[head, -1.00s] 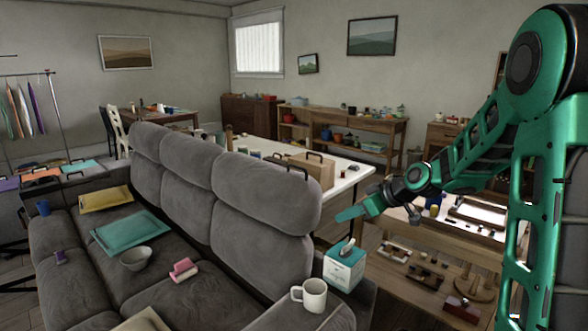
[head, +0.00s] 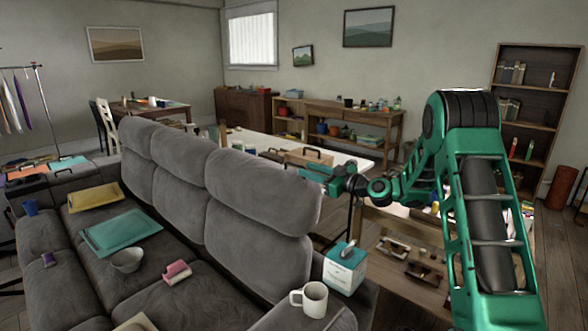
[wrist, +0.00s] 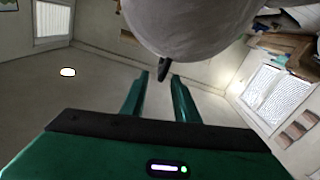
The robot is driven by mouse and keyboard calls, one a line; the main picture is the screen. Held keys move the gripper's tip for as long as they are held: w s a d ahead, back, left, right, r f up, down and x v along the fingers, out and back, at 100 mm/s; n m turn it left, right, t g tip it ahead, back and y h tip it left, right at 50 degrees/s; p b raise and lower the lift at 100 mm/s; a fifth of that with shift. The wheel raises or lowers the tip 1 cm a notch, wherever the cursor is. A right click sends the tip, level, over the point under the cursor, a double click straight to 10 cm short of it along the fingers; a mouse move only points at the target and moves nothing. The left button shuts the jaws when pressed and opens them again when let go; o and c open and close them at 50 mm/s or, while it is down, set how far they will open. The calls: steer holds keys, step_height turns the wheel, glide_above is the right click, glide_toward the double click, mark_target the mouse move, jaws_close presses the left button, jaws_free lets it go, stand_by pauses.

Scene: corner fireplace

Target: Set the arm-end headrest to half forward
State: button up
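The arm-end headrest (head: 262,188) is the grey cushion at the near right end of the sofa back. It stands roughly in line with the other two headrests (head: 192,160). My gripper (head: 309,172) is at its upper right edge, just behind its top; I cannot tell whether they touch. In the wrist view a pale rounded shape, apparently the headrest (wrist: 195,25), fills the top middle. My two green fingers (wrist: 160,80) are apart, pointing toward it. A small dark part (wrist: 163,68) shows between their tips; what it is is unclear.
A white mug (head: 312,299) and a tissue box (head: 345,267) are by the sofa's near arm. A white-topped table (head: 365,162) with a wooden box stands behind the sofa. A low wooden table (head: 400,278) with small items is at right.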

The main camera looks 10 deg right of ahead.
mark_target(288, 163)
steer(key=x, duration=0.7)
jaws_close()
steer(key=shift+r, duration=0.1)
